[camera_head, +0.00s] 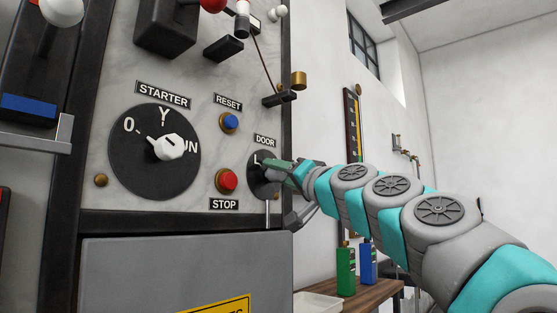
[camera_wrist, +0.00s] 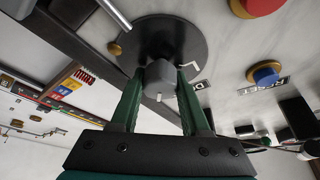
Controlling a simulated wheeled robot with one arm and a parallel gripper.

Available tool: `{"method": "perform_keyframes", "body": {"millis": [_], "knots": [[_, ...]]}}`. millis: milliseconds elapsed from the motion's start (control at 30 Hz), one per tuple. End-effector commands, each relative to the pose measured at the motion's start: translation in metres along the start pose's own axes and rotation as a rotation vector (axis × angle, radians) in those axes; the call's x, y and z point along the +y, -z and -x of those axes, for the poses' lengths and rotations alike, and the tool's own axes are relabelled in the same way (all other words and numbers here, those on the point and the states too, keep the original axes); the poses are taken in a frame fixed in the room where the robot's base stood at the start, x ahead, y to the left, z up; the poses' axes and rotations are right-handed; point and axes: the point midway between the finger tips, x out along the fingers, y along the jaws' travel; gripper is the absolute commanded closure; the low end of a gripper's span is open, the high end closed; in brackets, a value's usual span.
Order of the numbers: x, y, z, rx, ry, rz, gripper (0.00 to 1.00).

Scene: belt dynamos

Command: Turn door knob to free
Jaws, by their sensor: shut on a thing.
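The door knob's black round plate (camera_head: 263,177) sits below the DOOR label (camera_head: 265,141) at the right edge of the marble panel. My gripper (camera_head: 284,172) reaches it from the right and hides most of the knob in the head view. In the wrist view, the grey knob (camera_wrist: 160,75) stands at the middle of its dark plate (camera_wrist: 185,38). The green fingers of my gripper (camera_wrist: 161,88) are on both sides of the knob, shut on it. A small pale mark shows on the knob's face. White lines show on the plate; their lettering is not readable.
A red STOP button (camera_head: 228,180) and blue RESET button (camera_head: 229,122) are close left of the knob. The large STARTER dial (camera_head: 155,152) is further left. A grey box (camera_head: 185,272) juts out below. A wooden bench (camera_head: 350,297) with green and blue items stands right.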

Motion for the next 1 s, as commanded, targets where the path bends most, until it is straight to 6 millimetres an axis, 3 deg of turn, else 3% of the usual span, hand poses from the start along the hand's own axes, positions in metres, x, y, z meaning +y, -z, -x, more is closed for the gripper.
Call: {"method": "perform_keyframes", "body": {"millis": [300, 800, 833, 1000], "knots": [[-0.0016, 0.0033, 0.0, 0.004, -0.04, -0.098, 1.0], [-0.0001, 0.0025, 0.0003, 0.005, -0.046, -0.115, 1.0], [-0.0002, 0.0026, 0.0003, 0.005, -0.046, -0.114, 0.52], [-0.0001, 0.0019, 0.0002, 0.004, -0.046, -0.114, 0.33]]}}
